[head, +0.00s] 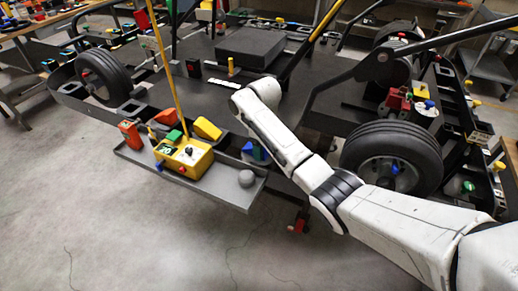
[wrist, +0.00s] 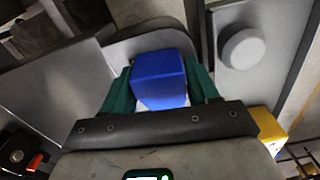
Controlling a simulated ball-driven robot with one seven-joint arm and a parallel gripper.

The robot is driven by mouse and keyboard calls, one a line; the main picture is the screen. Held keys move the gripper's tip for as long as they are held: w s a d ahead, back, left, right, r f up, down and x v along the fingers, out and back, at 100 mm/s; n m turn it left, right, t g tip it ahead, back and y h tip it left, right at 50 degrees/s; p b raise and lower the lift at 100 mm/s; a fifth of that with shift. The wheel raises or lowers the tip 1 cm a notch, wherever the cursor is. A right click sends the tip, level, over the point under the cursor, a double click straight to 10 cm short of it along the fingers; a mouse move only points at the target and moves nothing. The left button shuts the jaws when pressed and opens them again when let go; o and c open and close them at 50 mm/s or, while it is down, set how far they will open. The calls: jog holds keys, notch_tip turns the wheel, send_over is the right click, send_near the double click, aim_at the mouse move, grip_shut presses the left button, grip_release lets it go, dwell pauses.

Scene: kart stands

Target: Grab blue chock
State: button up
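The blue chock (wrist: 160,78) lies between the two green fingers of my gripper (wrist: 159,82) in the wrist view. One finger is close along each side of it, with no clear gap at the tips. Whether both fingers press on it is not clear. In the head view the blue chock (head: 261,151) shows small and dark at the back of the grey tray (head: 232,190), partly hidden by my arm. My gripper is mostly hidden there behind my arm.
A kart wheel (head: 391,160) stands to the right. The floor at front left is clear.

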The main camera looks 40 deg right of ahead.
jog(key=c, duration=0.7)
jog(key=shift+o, duration=0.2)
jog(key=shift+r, duration=0.1)
